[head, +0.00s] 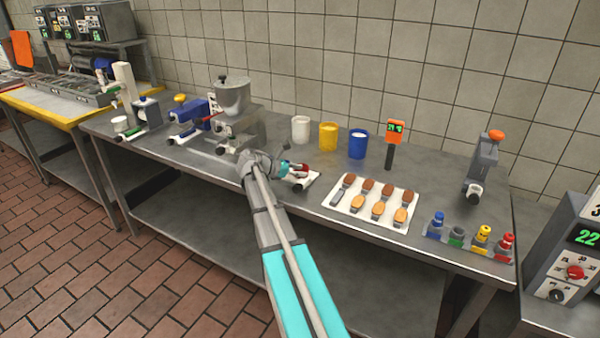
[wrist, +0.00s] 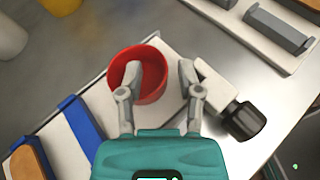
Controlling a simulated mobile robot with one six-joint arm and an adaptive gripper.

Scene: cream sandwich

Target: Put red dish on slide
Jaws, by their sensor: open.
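The red dish (wrist: 148,92) is a round, open cup seen from above in the wrist view, and it shows small and partly hidden in the head view (head: 299,170). It appears to rest on a white plate (wrist: 172,62), which may be the slide. My gripper (wrist: 158,75) is open over the dish's right side. Its left finger overlaps the dish's opening and its right finger is outside the right wall. I cannot tell whether either finger touches it. In the head view my gripper (head: 284,166) is low over the bench, left of the dish.
A white part with a black knob (wrist: 243,120) lies right of the fingers. A blue bar (wrist: 80,124) lies to the left. On the bench, a white tray (head: 343,211) of patties and buns is to the right. White, yellow and blue cups (head: 357,146) stand behind.

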